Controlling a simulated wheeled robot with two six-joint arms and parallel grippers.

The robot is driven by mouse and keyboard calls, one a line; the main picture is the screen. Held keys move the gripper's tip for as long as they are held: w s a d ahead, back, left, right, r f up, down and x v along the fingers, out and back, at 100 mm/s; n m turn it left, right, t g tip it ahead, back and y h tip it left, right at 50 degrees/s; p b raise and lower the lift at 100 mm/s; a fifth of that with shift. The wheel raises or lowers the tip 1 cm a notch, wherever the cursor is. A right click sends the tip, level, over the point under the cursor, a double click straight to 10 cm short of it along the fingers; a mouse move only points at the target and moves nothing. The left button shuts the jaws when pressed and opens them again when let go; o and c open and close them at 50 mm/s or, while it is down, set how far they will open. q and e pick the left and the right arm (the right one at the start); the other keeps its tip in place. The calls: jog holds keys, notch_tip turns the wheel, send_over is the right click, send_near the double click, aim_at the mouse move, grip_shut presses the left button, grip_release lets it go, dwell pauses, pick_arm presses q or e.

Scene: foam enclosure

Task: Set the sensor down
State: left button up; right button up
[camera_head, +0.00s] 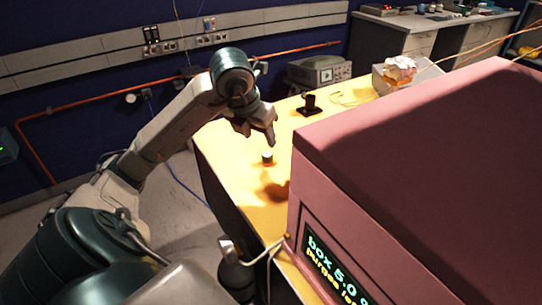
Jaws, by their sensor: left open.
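The sensor seems to be the small dark cylinder with a light top (267,158), standing upright on the yellow table (225,150) near its left edge. My left gripper (271,138) is open, pointing down just above the small cylinder and apart from it as far as I can see. Nothing shows between its fingers. My right gripper does not show.
A large pink foam box (430,150) with a lit display (335,265) fills the right side. A small black stand (310,104) and a grey instrument (320,72) are farther back. A white box (405,75) stands behind the foam box.

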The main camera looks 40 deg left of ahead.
aim_at(266, 155)
pick_arm(q)
jog(key=b+x, duration=0.1)
jog(key=x, duration=0.2)
jog(key=shift+w+f, duration=0.2)
jog(key=shift+f, duration=0.15)
jog(key=shift+w+f+b, duration=0.1)
jog(key=shift+f+b, duration=0.2)
jog(key=shift+b, duration=0.05)
jog(key=shift+p+x, duration=0.5)
jog(key=shift+x, duration=2.1)
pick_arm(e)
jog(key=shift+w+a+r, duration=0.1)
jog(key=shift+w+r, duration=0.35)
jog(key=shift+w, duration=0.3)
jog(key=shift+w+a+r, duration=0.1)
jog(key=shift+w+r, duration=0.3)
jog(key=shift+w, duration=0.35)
pick_arm(q)
jog(key=shift+a, duration=0.1)
jog(key=c, duration=1.1)
jog(key=shift+c, duration=0.2)
